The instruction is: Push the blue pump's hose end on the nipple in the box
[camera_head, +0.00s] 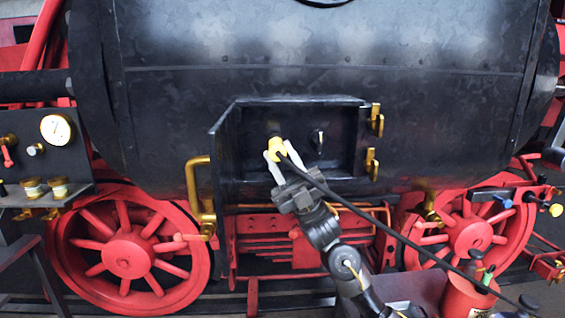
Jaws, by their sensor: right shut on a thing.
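My right gripper (275,154) reaches up from the lower right into the open black box (282,105) on the boiler's side. A black hose (400,240) runs from there down to the lower right. The hose end is in front of the left part of the box's back wall; whether it touches anything there is hidden. A small light metal nipple (318,139) shows to its right, apart from it. No blue pump can be made out. My left gripper is not in view.
The box door (226,155) stands open at the left, with a brass handle (193,185) beside it. Brass catches (375,120) sit on the right edge. Red wheels (125,255) stand below. A red can (465,297) and a blue knob (505,203) are at the right.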

